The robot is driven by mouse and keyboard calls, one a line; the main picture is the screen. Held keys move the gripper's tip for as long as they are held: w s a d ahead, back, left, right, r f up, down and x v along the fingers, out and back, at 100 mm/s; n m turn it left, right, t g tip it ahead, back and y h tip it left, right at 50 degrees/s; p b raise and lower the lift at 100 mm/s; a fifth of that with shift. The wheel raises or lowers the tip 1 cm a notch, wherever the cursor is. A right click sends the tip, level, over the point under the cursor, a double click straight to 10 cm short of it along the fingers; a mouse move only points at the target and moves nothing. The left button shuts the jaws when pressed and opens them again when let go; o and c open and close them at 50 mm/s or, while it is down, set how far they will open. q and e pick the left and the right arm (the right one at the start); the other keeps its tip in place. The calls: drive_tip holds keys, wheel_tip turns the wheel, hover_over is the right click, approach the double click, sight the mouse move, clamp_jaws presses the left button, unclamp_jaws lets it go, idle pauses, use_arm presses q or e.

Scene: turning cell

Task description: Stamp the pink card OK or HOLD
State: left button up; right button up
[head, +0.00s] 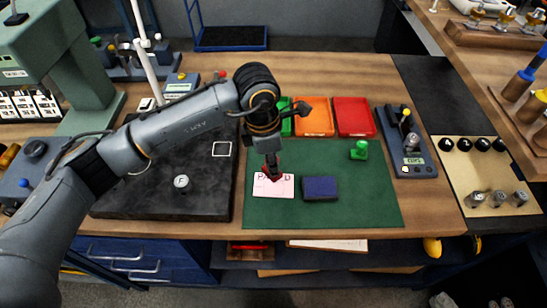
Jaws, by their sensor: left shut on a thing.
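The pink card (284,192) lies on the green mat (360,208). Printed letters show at its top edge, partly hidden by my gripper. My left gripper (271,172) points down over the card and is shut on a small red stamp (274,176). The stamp's lower end is over the card's upper middle; I cannot tell whether it touches. A dark blue ink pad (320,188) lies just right of the card. A green stamp (359,150) stands on the mat farther right. My right gripper is not in view.
Green (286,128), orange (314,118) and red (354,117) trays line the mat's back edge. A dark slab (140,203) with a round piece marked F (182,184) lies left. A blue-grey gauge device (405,140) stands right. The mat's front right is clear.

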sight(274, 189)
use_arm(q)
drive_tip(key=shift+d+f+n, duration=0.2)
drive_tip(key=shift+n, duration=0.1)
drive_tip(key=shift+f+b, duration=0.45)
drive_tip(key=shift+f, duration=0.5)
wheel_tip(274, 189, down, 3)
drive_tip(key=shift+f+b, duration=0.2)
drive_tip(key=shift+b, duration=0.35)
drive_tip(key=shift+f, duration=0.15)
drive_tip(key=shift+w, duration=0.1)
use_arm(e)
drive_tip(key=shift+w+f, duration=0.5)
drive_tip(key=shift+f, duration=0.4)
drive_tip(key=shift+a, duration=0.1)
use_arm(q)
drive_tip(key=shift+f+b, duration=0.3)
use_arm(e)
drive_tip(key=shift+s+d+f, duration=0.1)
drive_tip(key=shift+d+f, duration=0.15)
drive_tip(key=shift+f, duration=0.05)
use_arm(q)
drive_tip(key=shift+f+b, duration=0.25)
drive_tip(key=shift+b, duration=0.05)
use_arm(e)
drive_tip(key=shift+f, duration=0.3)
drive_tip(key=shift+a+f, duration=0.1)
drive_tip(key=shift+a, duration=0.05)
